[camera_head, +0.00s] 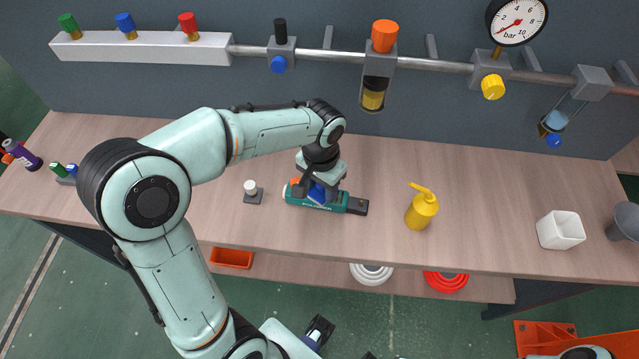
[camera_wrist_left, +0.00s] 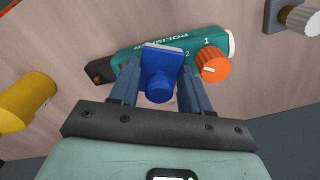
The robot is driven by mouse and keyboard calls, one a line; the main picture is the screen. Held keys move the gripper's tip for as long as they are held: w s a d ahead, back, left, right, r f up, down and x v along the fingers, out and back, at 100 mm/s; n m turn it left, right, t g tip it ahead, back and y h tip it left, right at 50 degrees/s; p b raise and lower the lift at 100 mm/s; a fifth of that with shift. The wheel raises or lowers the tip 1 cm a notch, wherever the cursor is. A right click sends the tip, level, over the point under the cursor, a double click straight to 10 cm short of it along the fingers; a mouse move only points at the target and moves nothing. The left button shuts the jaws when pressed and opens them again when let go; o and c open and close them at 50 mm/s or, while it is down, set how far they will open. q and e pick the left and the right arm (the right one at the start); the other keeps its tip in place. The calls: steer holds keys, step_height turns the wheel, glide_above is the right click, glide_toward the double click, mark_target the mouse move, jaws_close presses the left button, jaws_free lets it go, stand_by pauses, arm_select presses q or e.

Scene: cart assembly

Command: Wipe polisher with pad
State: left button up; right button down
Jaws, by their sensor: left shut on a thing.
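The teal polisher (camera_head: 332,204) lies on the wooden bench near its middle. It has an orange dial and a dark end piece; the wrist view shows its body (camera_wrist_left: 207,40) close up. My left gripper (camera_head: 316,187) is over the polisher, reaching down from above. It is shut on a blue pad (camera_wrist_left: 160,70), which sits between its two fingers. The pad (camera_head: 317,193) is against or just above the polisher's side; I cannot tell whether they touch. My right gripper is not clearly visible.
A yellow squeeze bottle (camera_head: 421,210) stands right of the polisher. A small grey block with a white knob (camera_head: 251,188) stands to its left. A white cup (camera_head: 560,230) and a grey cup (camera_head: 625,222) stand at the right. A pipe (camera_head: 340,57) with valves runs along the back wall.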

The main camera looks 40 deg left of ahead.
mark_target(344, 200)
arm_select(q)
steer(key=shift+w+d+p, duration=0.1)
steer(key=shift+w+d, duration=0.3)
steer(key=shift+d, duration=0.45)
steer(key=shift+w+d+p, duration=0.1)
steer(key=shift+w+d, duration=0.3)
steer(key=shift+d, duration=0.4)
steer(key=shift+w+d+p, duration=0.1)
steer(key=shift+w+d, duration=0.3)
steer(key=shift+d, duration=0.45)
steer(key=shift+w+d+f, duration=0.2)
steer(key=shift+d, duration=0.3)
arm_select(e)
steer(key=shift+w+r, duration=0.1)
steer(key=shift+r, duration=0.3)
arm_select(q)
steer(key=shift+r, duration=0.1)
